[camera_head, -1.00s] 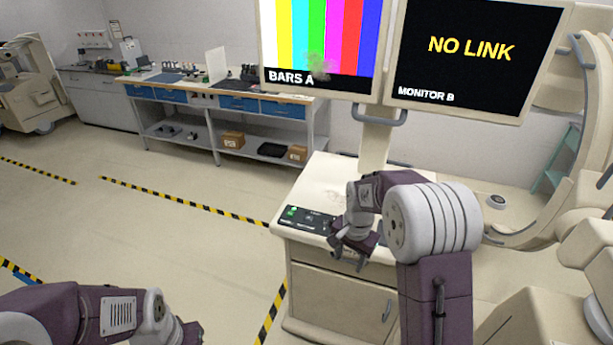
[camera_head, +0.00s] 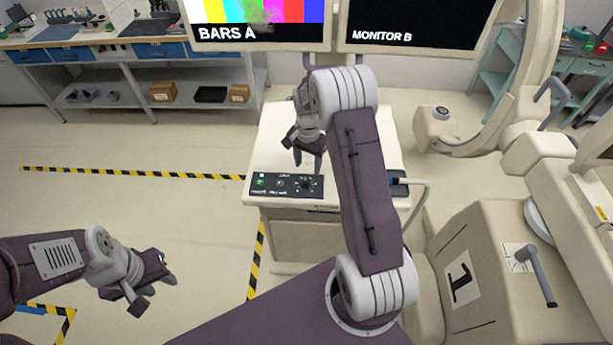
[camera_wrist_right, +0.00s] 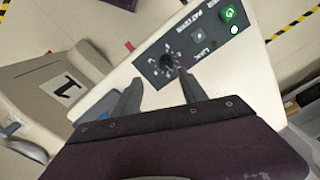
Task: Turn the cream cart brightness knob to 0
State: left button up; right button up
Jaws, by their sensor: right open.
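The cream cart (camera_head: 262,150) stands in front of me with two monitors above it. A dark control panel (camera_head: 272,184) lies along its front edge, with a small black knob (camera_head: 306,185) at its right part. In the right wrist view the knob (camera_wrist_right: 168,62) sits inside a ring of white marks. The setting it points to is too small to read. My right gripper (camera_head: 308,164) is open and empty above the panel, its fingers pointing down toward the knob, apart from it. My left gripper (camera_head: 152,285) hangs over the floor at left, far from the cart; its jaws are unclear.
The panel also has a green button (camera_wrist_right: 229,14). The left monitor (camera_head: 260,25) shows colour bars; the right one (camera_head: 415,25) reads MONITOR B. A blue-handled plug and cable (camera_head: 425,186) are at the cart's right. A large cream machine (camera_head: 490,265) stands on the right.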

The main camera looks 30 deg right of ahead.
aim_at(305, 179)
jog(key=f, duration=0.2)
jog(key=w+f+p, duration=0.2)
jog(key=f, duration=0.1)
jog(key=shift+a+f, duration=0.2)
jog(key=shift+f, duration=0.15)
jog(key=shift+s+d+f+p, duration=0.1)
jog(key=shift+d+f+p, duration=0.1)
jog(key=shift+f, duration=0.45)
jog(key=shift+s+d+f+p, duration=0.1)
jog(key=shift+f+p, duration=0.1)
jog(key=shift+f, duration=0.4)
jog(key=shift+s+a+f, duration=0.1)
jog(key=shift+s+f, duration=0.2)
jog(key=shift+f, duration=0.2)
jog(key=shift+w+a+f, duration=0.1)
jog(key=shift+w+f, duration=0.05)
jog(key=shift+w, duration=0.2)
jog(key=shift+c, duration=1.2)
jog(key=c, duration=0.5)
pick_arm(q)
jog(key=w+r, duration=0.1)
jog(key=r, duration=0.1)
jog(key=shift+w+r, duration=0.35)
pick_arm(e)
grip_shut()
